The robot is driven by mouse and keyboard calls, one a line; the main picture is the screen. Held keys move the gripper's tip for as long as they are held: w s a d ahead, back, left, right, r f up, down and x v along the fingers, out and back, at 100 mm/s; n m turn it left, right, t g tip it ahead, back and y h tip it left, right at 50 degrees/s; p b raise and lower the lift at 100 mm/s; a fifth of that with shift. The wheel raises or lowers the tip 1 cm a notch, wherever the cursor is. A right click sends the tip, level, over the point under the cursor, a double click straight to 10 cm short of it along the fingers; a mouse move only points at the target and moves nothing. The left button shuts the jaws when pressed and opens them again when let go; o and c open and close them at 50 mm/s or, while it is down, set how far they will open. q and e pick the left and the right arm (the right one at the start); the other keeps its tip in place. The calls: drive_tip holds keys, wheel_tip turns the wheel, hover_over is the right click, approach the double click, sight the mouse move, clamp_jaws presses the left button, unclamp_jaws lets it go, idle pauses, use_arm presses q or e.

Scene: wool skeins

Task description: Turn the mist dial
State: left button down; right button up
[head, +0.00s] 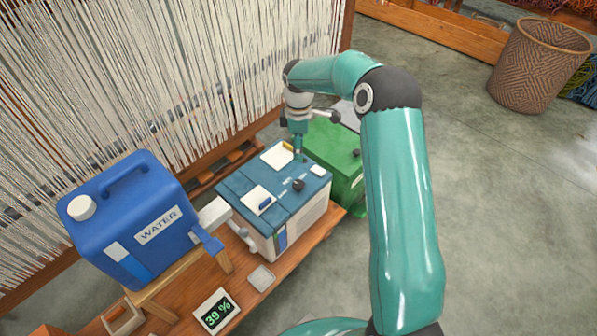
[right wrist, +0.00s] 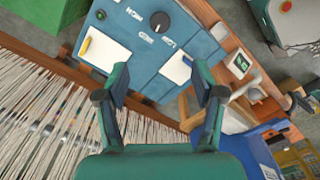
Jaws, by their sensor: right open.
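The mist dial (head: 298,185) is a black knob on the blue top of a box-shaped humidifier (head: 290,233) with a white body. In the right wrist view the dial (right wrist: 160,21) sits near the top centre, with small white lettering around it. My right gripper (head: 298,156) points down over the far part of the blue top, behind the dial in the head view. In the right wrist view its fingers (right wrist: 164,88) are spread with nothing between them, and the dial lies beyond the tips. My left gripper is in neither view.
A blue water jug (head: 135,215) stands on a wooden stand left of the humidifier. A small display (head: 217,312) reads 39 %. A green box (head: 335,160) stands close behind the humidifier. Loom threads (head: 150,80) hang at the left. Floor at the right is clear before a wicker basket (head: 540,65).

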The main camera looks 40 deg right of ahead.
sight(298, 183)
wheel_tip(298, 183, down, 17)
drive_tip(key=shift+f+b, duration=0.1)
drive_tip(key=shift+b, duration=1.1)
drive_tip(key=c, duration=1.1)
drive_tip(key=shift+c, duration=0.2)
